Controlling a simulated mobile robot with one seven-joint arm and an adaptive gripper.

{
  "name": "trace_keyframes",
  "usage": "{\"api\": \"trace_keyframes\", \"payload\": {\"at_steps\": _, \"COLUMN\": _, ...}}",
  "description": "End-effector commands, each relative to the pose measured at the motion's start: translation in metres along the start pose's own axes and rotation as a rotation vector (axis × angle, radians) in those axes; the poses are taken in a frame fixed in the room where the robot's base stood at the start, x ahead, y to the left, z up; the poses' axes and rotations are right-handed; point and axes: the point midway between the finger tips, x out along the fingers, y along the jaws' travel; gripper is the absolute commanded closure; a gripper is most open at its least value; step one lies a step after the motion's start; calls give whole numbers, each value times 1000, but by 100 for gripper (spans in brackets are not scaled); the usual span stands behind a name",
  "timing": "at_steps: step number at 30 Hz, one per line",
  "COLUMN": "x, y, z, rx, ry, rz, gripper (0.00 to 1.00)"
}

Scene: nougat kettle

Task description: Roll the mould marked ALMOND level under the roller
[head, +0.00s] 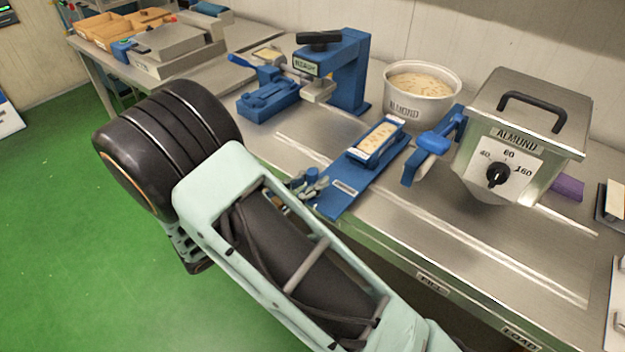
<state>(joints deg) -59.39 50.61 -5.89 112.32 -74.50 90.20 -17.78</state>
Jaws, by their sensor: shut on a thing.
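A blue tray-like mould (380,140) filled with pale, nut-flecked nougat lies on a long blue base (330,205) on the steel bench. A small white label on the base is too small to read. My gripper (312,185) shows only in part, past my arm, at the near left side of the blue base. It is shut at blue parts there; its exact grip is mostly hidden. A blue bench device (348,75) with a black top handle and a metal piece beneath its head stands further back. I cannot clearly make out its roller.
A white tub (422,95) marked ALMOND stands behind the mould. A steel kettle (530,125) marked ALMOND, with a dial and blue lever (437,138), stands on the right. Wooden trays (125,28) lie far left. Bare bench (440,215) lies in front of the kettle.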

Motion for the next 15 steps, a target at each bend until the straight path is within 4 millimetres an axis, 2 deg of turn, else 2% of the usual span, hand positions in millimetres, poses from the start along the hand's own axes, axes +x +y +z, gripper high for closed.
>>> {"api": "trace_keyframes", "payload": {"at_steps": 8, "x": -1, "y": 0, "z": -1, "rx": -1, "ry": 4, "rz": 1, "gripper": 100}}
{"api": "trace_keyframes", "payload": {"at_steps": 9, "x": -1, "y": 0, "z": -1, "rx": -1, "ry": 4, "rz": 1, "gripper": 80}}
{"api": "trace_keyframes", "payload": {"at_steps": 13, "x": -1, "y": 0, "z": -1, "rx": -1, "ry": 3, "rz": 1, "gripper": 66}}
{"api": "trace_keyframes", "payload": {"at_steps": 15, "x": -1, "y": 0, "z": -1, "rx": -1, "ry": 2, "rz": 1, "gripper": 64}}
